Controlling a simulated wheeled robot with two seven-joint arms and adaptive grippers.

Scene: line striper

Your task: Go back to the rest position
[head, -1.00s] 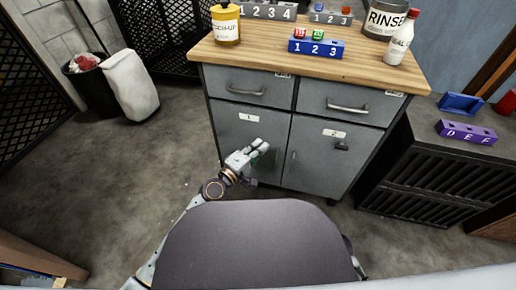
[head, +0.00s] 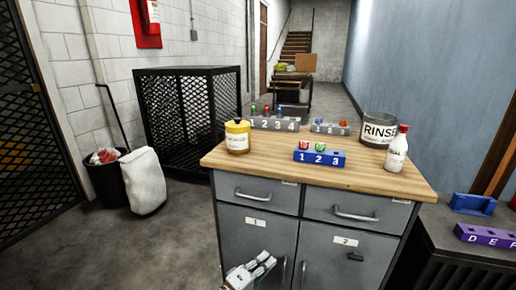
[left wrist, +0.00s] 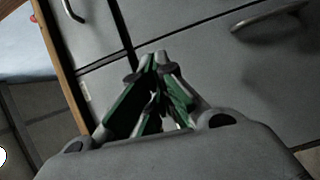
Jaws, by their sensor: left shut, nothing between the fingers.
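My left gripper (head: 262,268) is low at the bottom of the head view, in front of the left cabinet door marked 1. It is shut and empty. In the left wrist view its green-padded fingers (left wrist: 160,62) come together at the tips, with the grey cabinet front (left wrist: 210,75) behind them. I cannot tell from the pictures how near the fingertips are to the cabinet. My right gripper is not in view.
The grey cabinet (head: 258,228) has a wooden top (head: 270,166). On it are a blue 1-2-3 block (head: 319,158), a yellow tin (head: 237,137), a RINSE pot (head: 378,130) and a white bottle (head: 397,150). Open floor (head: 110,245) lies left; a dark bench (head: 450,262) stands right.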

